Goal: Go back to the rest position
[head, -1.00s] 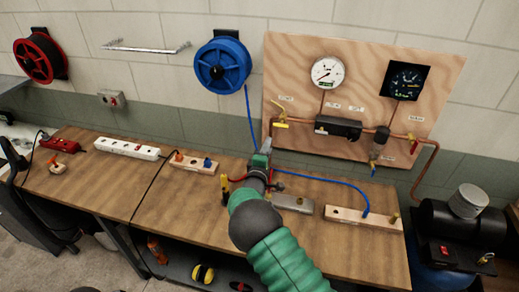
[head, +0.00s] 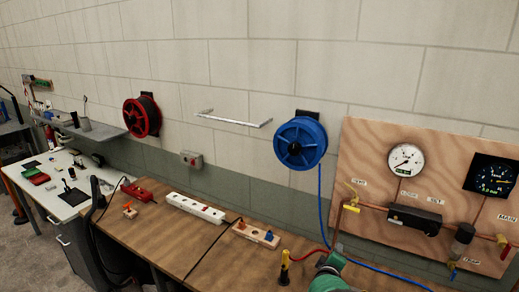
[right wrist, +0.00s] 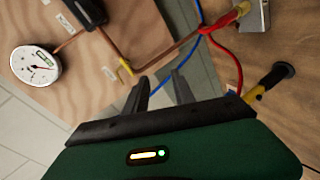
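My right gripper (right wrist: 160,84) shows in the right wrist view with its two dark fingers apart and nothing between them. In the head view my right gripper (head: 338,236) is at the bottom edge, right of centre, in front of the wooden gauge panel (head: 362,157). Only the end of the green arm shows there. My left gripper is in neither view.
The wooden workbench (head: 150,238) carries a white power strip (head: 195,208) and a small wooden block with plugs (head: 255,234). A blue hose reel (head: 300,141) and a red reel (head: 142,117) hang on the wall. A red cable (right wrist: 228,50) passes near the right gripper.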

